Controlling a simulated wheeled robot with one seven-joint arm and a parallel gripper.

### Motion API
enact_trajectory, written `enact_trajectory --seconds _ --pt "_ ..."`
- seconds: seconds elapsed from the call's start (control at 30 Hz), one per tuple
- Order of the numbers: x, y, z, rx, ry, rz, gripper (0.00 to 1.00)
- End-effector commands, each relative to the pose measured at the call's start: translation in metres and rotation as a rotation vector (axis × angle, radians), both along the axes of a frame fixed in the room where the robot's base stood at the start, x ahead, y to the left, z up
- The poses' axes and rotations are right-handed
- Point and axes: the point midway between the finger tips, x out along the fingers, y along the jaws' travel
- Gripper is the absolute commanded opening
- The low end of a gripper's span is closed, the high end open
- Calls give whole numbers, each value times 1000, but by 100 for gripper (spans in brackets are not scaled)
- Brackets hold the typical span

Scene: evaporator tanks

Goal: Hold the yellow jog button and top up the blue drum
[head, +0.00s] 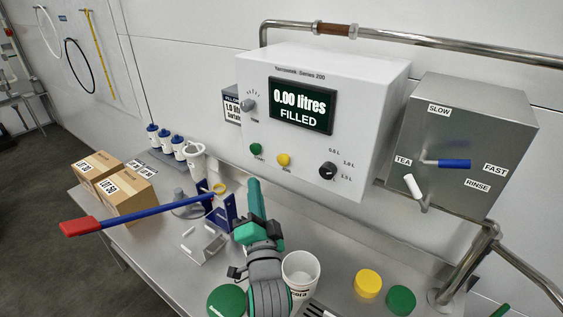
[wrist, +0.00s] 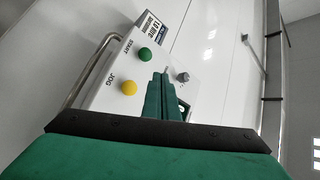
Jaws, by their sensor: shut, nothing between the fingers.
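The yellow jog button (head: 284,159) is on the front of a white control box (head: 330,100), right of a green start button (head: 255,148). In the wrist view the yellow button (wrist: 129,88) lies left of my fingers, below the green button (wrist: 145,54). My gripper (head: 253,183) is shut and empty, its fingers pointing up toward the box. It appears below and left of the button in the head view, not visibly touching it. The display (head: 302,105) reads 0.00 litres, FILLED. I cannot pick out a blue drum; an open white container (head: 300,268) stands beside my arm.
A long blue lever with a red grip (head: 80,227) reaches left over the bench. Cardboard boxes (head: 122,190) and blue-capped bottles (head: 165,140) stand at the left. A grey box with handles (head: 460,135) is at the right. Yellow (head: 368,283) and green (head: 400,299) lids lie at the front right.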

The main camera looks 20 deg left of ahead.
Motion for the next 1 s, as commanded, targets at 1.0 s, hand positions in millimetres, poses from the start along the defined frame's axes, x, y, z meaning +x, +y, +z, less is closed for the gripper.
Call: enact_trajectory --seconds 1.0 --pt "80 -30 0 1 0 -2 0"
